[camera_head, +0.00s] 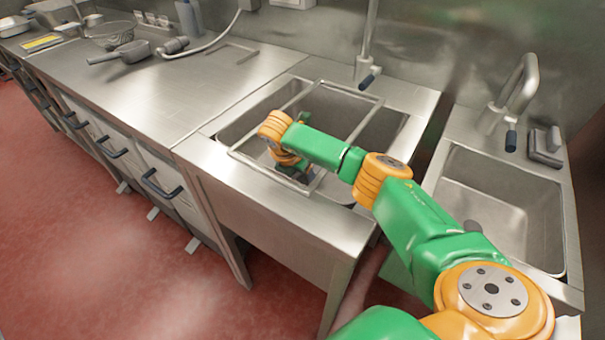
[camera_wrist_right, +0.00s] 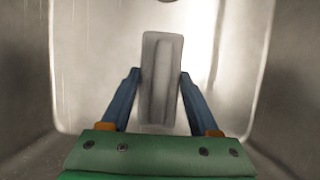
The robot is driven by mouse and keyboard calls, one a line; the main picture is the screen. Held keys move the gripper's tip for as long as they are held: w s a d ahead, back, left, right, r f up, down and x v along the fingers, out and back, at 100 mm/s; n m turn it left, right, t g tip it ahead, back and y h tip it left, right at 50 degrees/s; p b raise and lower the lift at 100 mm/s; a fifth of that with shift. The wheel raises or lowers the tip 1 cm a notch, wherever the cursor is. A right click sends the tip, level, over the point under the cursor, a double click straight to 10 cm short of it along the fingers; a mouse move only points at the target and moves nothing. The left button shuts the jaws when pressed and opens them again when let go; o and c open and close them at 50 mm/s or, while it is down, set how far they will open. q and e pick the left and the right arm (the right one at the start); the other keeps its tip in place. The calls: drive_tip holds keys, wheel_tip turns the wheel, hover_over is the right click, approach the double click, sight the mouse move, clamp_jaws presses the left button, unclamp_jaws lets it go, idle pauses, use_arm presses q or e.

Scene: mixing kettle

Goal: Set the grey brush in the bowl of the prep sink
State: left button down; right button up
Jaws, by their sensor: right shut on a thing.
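The grey brush (camera_wrist_right: 162,60) is a flat grey block with a raised ridge, seen between the blue fingers of my right gripper (camera_wrist_right: 159,88) in the right wrist view. The gripper is shut on it. Steel basin walls surround them there. In the head view my right arm reaches down into the left sink (camera_head: 232,130), through the metal frame lying across its top. The arm hides the fingers and the brush there. I cannot tell whether the brush touches the sink floor. My left gripper is not in view.
A tap (camera_head: 368,45) stands behind the left sink. A second sink (camera_head: 510,195) with its own tap (camera_head: 512,95) and a grey block (camera_head: 545,147) is at right. A pan (camera_head: 125,50) and a hose lie on the left counter.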

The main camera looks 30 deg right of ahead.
drive_tip(key=shift+f, duration=0.15)
drive_tip(key=shift+f, duration=0.2)
drive_tip(key=o, duration=1.3)
drive_tip(key=shift+r, duration=0.3)
drive_tip(key=v, duration=1.2)
